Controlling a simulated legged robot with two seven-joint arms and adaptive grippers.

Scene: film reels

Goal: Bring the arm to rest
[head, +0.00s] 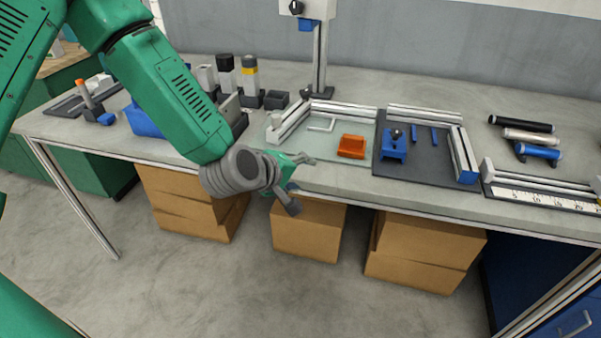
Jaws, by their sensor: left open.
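My left arm (172,95) is green and comes in from the upper left, reaching down over the front edge of the workbench. My left gripper (303,183) is at the bench's front edge, left of the middle of the view. Its grey fingers are spread apart, with nothing seen between them. One finger points right over the bench top, the other points down in front of the edge. My right gripper is not in view.
The grey workbench (340,187) holds an orange block (352,147) on a pale mat, a blue fixture (393,146) on a dark mat, and rollers (520,124) at the right. Cardboard boxes (305,231) stand below. The floor in front is clear.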

